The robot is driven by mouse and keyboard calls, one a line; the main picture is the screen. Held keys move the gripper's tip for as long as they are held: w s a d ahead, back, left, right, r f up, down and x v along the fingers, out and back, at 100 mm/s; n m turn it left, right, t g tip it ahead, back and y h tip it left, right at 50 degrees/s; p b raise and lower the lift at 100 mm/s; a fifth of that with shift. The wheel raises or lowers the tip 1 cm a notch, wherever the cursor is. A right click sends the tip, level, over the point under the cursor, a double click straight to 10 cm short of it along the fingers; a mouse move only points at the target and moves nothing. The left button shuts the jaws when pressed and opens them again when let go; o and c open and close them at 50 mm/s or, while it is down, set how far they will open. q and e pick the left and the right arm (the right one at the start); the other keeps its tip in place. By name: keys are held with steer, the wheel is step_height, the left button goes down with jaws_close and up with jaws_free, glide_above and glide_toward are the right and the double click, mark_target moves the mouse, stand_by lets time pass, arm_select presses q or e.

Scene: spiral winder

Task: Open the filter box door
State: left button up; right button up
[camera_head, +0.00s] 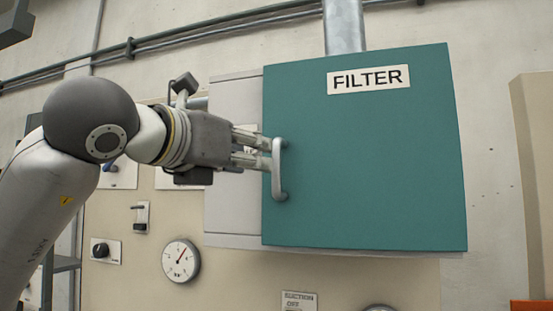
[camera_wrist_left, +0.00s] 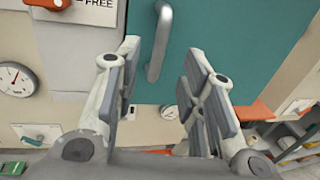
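The filter box door (camera_head: 370,170) is a teal panel labelled "FILTER" on a grey box, and it looks closed. Its light grey vertical handle (camera_head: 279,170) is near the door's left edge. My left gripper (camera_head: 268,152) reaches in from the left, with its fingertips close to the handle. In the left wrist view the gripper (camera_wrist_left: 165,75) has its two fingers spread apart. The handle (camera_wrist_left: 160,42) shows beyond and between the fingertips there, and the fingers are not closed on it. Whether a fingertip touches the handle I cannot tell. My right gripper is not in view.
A beige panel with a round gauge (camera_head: 181,260), a knob (camera_head: 101,250) and small switches is below and left of the box. A metal duct (camera_head: 344,27) rises from the box top. A beige cabinet (camera_head: 535,180) stands at the right, with bare wall between.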

mark_target(274, 161)
arm_select(q)
steer(key=p+x, duration=0.4)
steer(key=x, duration=0.5)
steer(key=shift+w+d+f+p, duration=0.15)
steer(key=shift+w+d+p, duration=0.05)
steer(key=shift+w+p, duration=0.1)
jaws_close()
